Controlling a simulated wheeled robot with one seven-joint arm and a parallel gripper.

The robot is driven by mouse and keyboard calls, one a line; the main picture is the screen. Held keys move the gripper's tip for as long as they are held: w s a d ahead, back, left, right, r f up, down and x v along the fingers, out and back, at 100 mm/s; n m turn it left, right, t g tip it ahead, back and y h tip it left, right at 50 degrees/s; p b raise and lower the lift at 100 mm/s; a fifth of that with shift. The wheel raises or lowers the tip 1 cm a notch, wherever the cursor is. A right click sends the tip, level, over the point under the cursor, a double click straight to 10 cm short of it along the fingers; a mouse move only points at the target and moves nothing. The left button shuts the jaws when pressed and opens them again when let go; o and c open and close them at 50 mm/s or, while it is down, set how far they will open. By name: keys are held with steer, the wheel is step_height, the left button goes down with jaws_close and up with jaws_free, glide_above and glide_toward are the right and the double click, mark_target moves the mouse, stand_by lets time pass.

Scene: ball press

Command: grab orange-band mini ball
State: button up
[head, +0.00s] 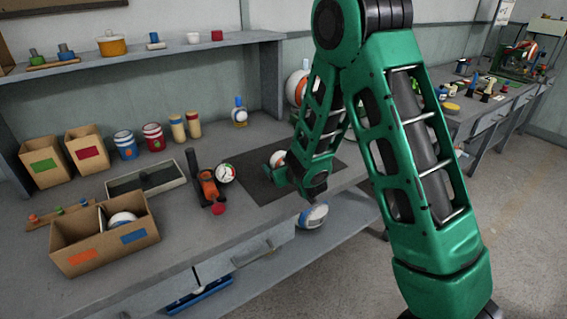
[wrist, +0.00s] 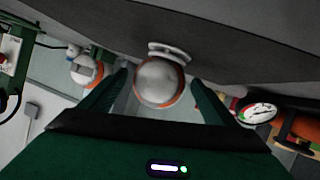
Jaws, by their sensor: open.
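A small white ball with an orange band (wrist: 160,82) is between my gripper's fingers in the wrist view, with a pale ring-like piece just beyond it. My gripper (wrist: 157,97) is open, one green finger on each side of the ball. I cannot tell whether either finger touches it. In the head view the ball (head: 278,158) shows as a pale patch by my gripper (head: 273,157), low over the dark mat (head: 250,185); my gripper partly hides it.
A larger orange-banded ball (head: 297,88) stands at the back of the bench, partly behind my arm. An orange press-like device (head: 208,187) and a dial gauge (head: 225,173) stand left of the mat. Another ball (head: 313,215) lies on the lower shelf.

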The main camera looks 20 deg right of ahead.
mark_target(278, 159)
steer(key=x, duration=0.5)
steer(key=shift+w+r, duration=0.15)
steer(key=c, duration=1.1)
